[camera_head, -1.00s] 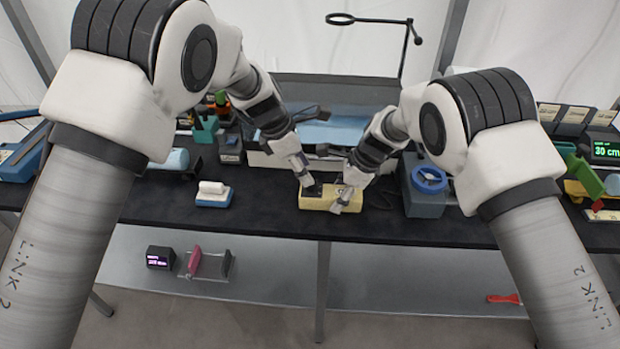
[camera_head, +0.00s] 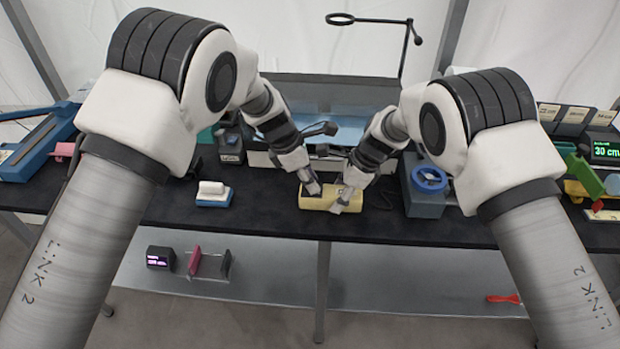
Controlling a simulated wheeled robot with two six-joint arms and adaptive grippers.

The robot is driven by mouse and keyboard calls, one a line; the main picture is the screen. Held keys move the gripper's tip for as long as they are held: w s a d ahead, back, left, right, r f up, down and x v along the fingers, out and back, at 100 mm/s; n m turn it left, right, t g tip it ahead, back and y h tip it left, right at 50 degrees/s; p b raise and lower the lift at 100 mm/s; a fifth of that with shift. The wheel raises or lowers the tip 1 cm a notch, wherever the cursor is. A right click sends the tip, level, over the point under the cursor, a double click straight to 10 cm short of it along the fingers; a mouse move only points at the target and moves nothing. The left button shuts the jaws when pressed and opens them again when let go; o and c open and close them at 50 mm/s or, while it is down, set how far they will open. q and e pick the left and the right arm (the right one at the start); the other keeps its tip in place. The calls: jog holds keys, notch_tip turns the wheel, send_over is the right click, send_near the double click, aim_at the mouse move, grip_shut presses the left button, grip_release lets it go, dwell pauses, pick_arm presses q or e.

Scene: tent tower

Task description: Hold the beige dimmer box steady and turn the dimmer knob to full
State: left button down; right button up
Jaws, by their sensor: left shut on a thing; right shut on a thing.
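The beige dimmer box (camera_head: 313,203) lies on the black tabletop near its front edge. My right gripper (camera_head: 344,200) is shut across the right part of the box, with a finger showing at its front side. My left gripper (camera_head: 313,189) comes down from above onto the left part of the box top and is shut there. The dimmer knob is hidden by its fingers, so its setting cannot be read.
A blue block with a white top (camera_head: 213,193) stands left of the box. A grey box with a blue handwheel (camera_head: 427,185) stands close to the right. A magnifier-like ring on a stand (camera_head: 341,19) rises behind.

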pick_arm(q)
jog(key=shift+m, duration=0.3)
jog(key=m+g, duration=0.1)
jog(key=m, duration=0.2)
jog(key=m+g, duration=0.1)
jog(key=m, duration=0.2)
jog(key=shift+w+g, duration=0.15)
jog(key=shift+g, duration=0.25)
jog(key=m+g+y, duration=0.1)
jog(key=m, duration=0.2)
jog(key=m+g, duration=0.1)
jog(key=m, duration=0.3)
jog(key=shift+d+y, duration=0.1)
jog(key=shift+y, duration=0.3)
jog(key=c, duration=0.9)
grip_release()
jog(key=shift+w, duration=0.1)
jog(key=v, duration=0.7)
jog(key=shift+w+r, duration=0.15)
